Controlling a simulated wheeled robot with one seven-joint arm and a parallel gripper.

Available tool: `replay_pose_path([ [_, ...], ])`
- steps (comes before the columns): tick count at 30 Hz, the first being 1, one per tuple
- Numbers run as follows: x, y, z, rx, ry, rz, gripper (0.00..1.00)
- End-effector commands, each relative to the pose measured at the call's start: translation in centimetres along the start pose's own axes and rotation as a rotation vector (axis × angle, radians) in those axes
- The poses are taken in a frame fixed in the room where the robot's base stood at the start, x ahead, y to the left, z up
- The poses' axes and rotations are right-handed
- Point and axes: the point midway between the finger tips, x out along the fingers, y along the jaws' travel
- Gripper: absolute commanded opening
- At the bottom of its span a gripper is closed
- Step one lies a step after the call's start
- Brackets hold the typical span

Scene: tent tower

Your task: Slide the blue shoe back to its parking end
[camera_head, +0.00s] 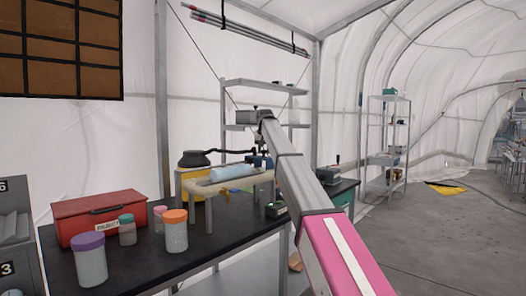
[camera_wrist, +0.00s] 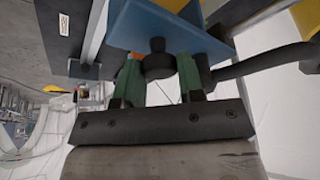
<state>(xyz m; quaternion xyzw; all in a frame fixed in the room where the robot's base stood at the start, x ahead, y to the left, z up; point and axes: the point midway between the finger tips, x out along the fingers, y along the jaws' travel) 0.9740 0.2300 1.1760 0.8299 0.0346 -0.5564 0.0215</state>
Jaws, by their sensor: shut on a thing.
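The blue shoe (camera_head: 264,163) is at the right end of a small pale raised stand (camera_head: 238,183) on the black bench. In the wrist view it is a wide blue block (camera_wrist: 185,32) with a dark round knob (camera_wrist: 157,62) on its near face. My gripper (camera_wrist: 158,76) has its two green-padded fingers on either side of this knob and is shut on it. In the head view my gripper (camera_head: 262,146) reaches down to the shoe from above, and the contact is too small to make out. Which end is the parking end cannot be told.
A light blue cylinder (camera_head: 232,171) lies on the stand, left of the shoe. A black hose (camera_head: 228,151) runs from a dark pot (camera_head: 193,158) towards the shoe. Lidded jars (camera_head: 90,262) and a red box (camera_head: 98,215) stand front left. A teal case (camera_head: 342,192) is at right.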

Motion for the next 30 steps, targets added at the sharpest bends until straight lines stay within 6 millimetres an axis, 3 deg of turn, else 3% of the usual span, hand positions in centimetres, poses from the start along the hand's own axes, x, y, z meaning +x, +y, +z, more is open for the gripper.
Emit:
replay_pose_path([
  [2,0.0,0.4,-0.5,0.002,0.008,0.008,0.0],
  [3,0.0,0.4,-0.5,0.002,0.008,0.009,0.48],
  [4,0.0,0.4,-0.5,0.002,0.008,0.008,0.58],
  [17,-0.5,0.2,-0.3,0.002,0.005,0.005,0.6],
  [23,-2.8,0.2,-0.3,0.002,0.006,0.005,0.6],
  [30,-7.2,0.2,-0.3,0.002,0.006,0.006,0.6],
])
